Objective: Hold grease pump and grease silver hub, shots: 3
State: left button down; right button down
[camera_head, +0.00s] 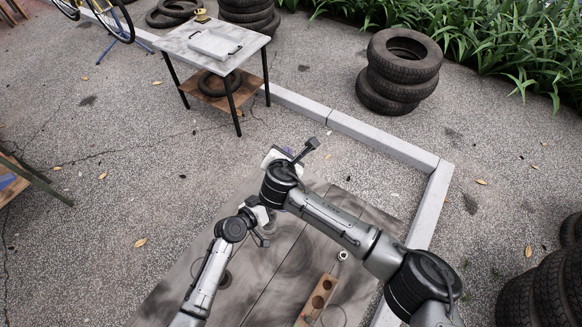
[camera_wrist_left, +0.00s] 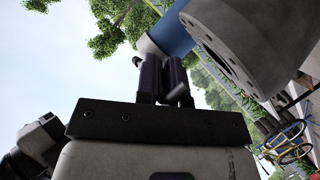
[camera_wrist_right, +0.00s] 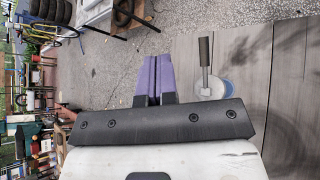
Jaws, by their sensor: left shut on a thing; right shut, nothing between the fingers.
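My right gripper (camera_head: 286,151) is shut and empty, its purple fingers together in the right wrist view (camera_wrist_right: 154,75). The grease pump (camera_wrist_right: 214,88) shows there just right of those fingers as a round blue and white top, apart from them in the picture. Its grey-handled lever (camera_head: 306,150) stands up from it. My left gripper (camera_wrist_left: 163,68) is shut on the pump's blue body (camera_wrist_left: 174,35), held up off the ground. In the head view my right arm hides most of the pump and left fingers.
A wooden block with holes (camera_head: 316,300) lies on the grey deck (camera_head: 265,285), a small silver piece (camera_head: 343,255) at its end. A side table (camera_head: 258,40) and stacked tyres (camera_head: 405,75) stand beyond. Open pavement lies between. A large grey part with bolt holes (camera_wrist_left: 240,45) is close to my left gripper.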

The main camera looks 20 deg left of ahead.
jog(key=shift+f, duration=0.15)
jog(key=shift+w+d+f, duration=0.1)
jog(key=shift+w+f, duration=0.35)
jog(key=shift+f, duration=0.9)
jog(key=shift+w+d+f, duration=0.1)
jog(key=shift+w+f, duration=0.35)
jog(key=shift+f, duration=0.9)
jog(key=shift+w+d+f, duration=0.1)
jog(key=shift+w+f, duration=0.35)
jog(key=shift+f, duration=0.9)
jog(key=shift+w+d+f, duration=0.1)
jog(key=shift+w+f, duration=0.15)
jog(key=shift+f, duration=0.55)
jog(key=shift+w+d+f, duration=0.1)
jog(key=shift+w+f, duration=0.15)
jog(key=shift+f, duration=0.55)
jog(key=shift+r, duration=0.15)
dwell(0.4)
jog(key=shift+s+a+r, duration=0.1)
jog(key=shift+s+r, duration=0.15)
jog(key=shift+r, duration=0.5)
jog(key=shift+s+a+r, duration=0.1)
jog(key=shift+s+r, duration=0.15)
jog(key=shift+r, duration=0.45)
